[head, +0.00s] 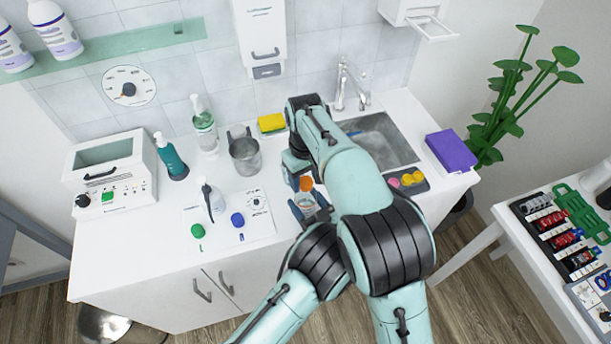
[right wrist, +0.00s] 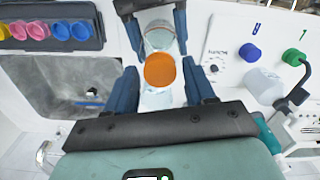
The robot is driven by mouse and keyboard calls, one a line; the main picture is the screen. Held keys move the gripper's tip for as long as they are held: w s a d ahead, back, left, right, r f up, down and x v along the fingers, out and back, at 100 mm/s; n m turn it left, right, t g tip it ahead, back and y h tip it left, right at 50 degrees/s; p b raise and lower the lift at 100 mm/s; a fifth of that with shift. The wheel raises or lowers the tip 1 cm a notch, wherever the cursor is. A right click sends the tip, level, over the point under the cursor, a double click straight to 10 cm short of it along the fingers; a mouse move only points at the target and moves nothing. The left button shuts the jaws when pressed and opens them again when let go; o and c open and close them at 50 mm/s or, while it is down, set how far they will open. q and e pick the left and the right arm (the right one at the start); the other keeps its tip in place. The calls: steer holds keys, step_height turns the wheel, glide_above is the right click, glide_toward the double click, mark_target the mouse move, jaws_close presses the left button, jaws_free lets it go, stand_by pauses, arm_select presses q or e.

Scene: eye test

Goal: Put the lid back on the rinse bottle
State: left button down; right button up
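The rinse bottle (head: 305,204) is a small clear vessel at the counter's front edge. It also shows in the right wrist view (right wrist: 158,38). My left gripper (head: 311,209) has its fingers on both sides of it and appears shut on it. The orange lid (head: 306,184) shows at the top of the bottle; in the right wrist view the lid (right wrist: 160,70) looks round. I cannot tell whether it is seated. My right gripper (right wrist: 161,72) has a finger on each side of the lid, with a narrow gap at both sides, so it looks open.
A sink (head: 385,140) and a tray of coloured cups (head: 408,181) lie right of my right gripper. A purple box (head: 451,150) is at the far right.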

steer(key=shift+o, duration=0.4)
step_height(320, 180, up, 12)
stand_by(0.4)
arm_select(q)
steer(key=shift+c, duration=0.5)
jaws_free()
arm_select(e)
steer(key=shift+s+f, duration=0.1)
